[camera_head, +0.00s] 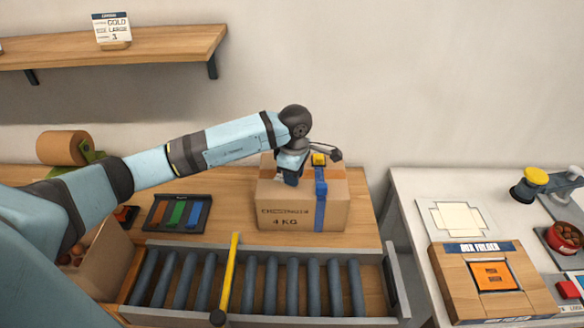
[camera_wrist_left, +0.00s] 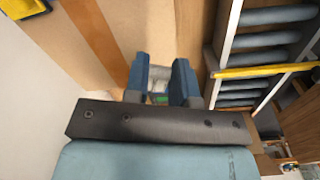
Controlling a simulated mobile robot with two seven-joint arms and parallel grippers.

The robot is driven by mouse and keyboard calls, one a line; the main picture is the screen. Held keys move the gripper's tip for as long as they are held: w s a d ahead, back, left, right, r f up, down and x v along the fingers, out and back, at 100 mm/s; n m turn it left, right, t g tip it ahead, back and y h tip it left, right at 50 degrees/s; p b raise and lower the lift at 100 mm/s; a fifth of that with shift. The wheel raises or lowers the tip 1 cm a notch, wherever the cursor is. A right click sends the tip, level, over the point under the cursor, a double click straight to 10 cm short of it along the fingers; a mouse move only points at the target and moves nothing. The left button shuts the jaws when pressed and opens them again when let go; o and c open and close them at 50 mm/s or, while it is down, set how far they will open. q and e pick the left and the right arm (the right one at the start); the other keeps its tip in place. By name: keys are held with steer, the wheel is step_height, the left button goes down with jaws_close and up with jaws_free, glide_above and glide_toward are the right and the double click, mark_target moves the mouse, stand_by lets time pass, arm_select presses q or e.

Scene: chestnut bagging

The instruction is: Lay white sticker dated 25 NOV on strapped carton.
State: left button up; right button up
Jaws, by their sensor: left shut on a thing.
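The strapped carton (camera_head: 275,212) stands on the wooden bench behind the roller conveyor, marked 4 KG on its front. A blue strap (camera_head: 320,200) with a yellow buckle (camera_head: 318,159) runs over its right part. My left gripper (camera_head: 290,181) is over the carton's top, left of the strap. In the left wrist view, its fingers (camera_wrist_left: 160,88) are shut on a small pale piece, the white sticker (camera_wrist_left: 158,86), with some green below it; no date can be read. The carton's top (camera_wrist_left: 120,45) with a brown tape band lies beyond the fingers. My right gripper is not in view.
The roller conveyor (camera_head: 250,311) with a yellow bar (camera_head: 230,275) lies in front of the carton. A dark tray of coloured strips (camera_head: 178,213) is left of it. A white table (camera_head: 413,187) with a box folder (camera_head: 460,295) stands at the right. A shelf (camera_head: 160,45) hangs at upper left.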

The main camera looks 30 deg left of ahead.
mark_target(292, 188)
arm_select(q)
steer(key=w+a+r+n, duration=0.1)
steer(key=n, duration=0.1)
steer(key=w+n, duration=0.1)
steer(key=n, duration=0.1)
steer(key=shift+a+r+b, duration=0.3)
steer(key=shift+a+r, duration=0.1)
steer(key=shift+f+b, duration=1.35)
steer(key=shift+f, duration=1.2)
steer(key=shift+f+b, duration=0.55)
steer(key=shift+f, duration=0.15)
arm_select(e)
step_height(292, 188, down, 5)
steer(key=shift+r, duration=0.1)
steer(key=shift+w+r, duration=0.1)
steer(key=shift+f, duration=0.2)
arm_select(q)
steer(key=o, duration=1)
steer(key=shift+c, duration=0.2)
steer(key=shift+r, duration=0.1)
